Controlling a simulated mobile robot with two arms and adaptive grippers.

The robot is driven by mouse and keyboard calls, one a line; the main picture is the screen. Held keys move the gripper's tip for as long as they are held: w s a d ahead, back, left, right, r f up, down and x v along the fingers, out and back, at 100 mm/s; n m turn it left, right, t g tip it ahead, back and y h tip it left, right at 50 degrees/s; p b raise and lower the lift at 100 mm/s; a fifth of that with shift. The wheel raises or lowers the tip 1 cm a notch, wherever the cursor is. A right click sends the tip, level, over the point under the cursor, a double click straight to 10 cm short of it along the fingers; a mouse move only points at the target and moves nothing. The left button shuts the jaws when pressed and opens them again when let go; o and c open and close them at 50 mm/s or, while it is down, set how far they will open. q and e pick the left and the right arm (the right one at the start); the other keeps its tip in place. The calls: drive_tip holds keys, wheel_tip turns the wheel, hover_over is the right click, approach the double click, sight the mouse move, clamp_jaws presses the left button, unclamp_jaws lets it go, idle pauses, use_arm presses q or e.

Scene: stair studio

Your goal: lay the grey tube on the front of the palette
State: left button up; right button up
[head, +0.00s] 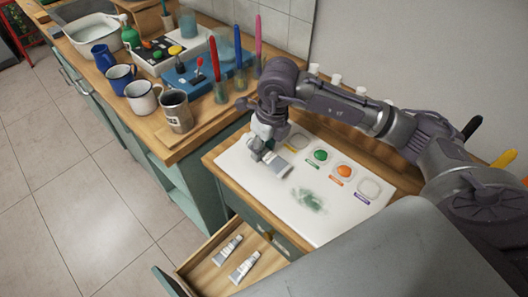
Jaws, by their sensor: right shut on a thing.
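The palette (262,184) is a white board on the wooden counter, with a row of paint wells at its back and a grey-green smear near its middle. My right gripper (262,150) is over the palette's left part, shut on the grey tube (275,166). The gripper hides part of the tube. I cannot tell whether the tube touches the palette. My left gripper is not in view.
An open drawer (215,276) below the palette holds two more tubes (243,267). Mugs, a steel cup (176,111) and upright coloured brushes (215,60) stand on the left counter. The palette's front left area is clear.

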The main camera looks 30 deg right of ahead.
sight(265, 150)
wheel_tip(265, 150, down, 3)
idle(0.3)
drive_tip(key=shift+f, duration=0.2)
drive_tip(key=o, duration=1.2)
drive_tip(key=shift+r, duration=0.1)
drive_tip(key=shift+r+p, duration=0.25)
drive_tip(key=shift+p, duration=0.1)
drive_tip(key=r, duration=0.4)
drive_tip(key=s+d+r+b, duration=0.1)
drive_tip(key=r, duration=0.6)
drive_tip(key=shift+s+d+r+b, duration=0.15)
drive_tip(key=shift+r+b, duration=0.15)
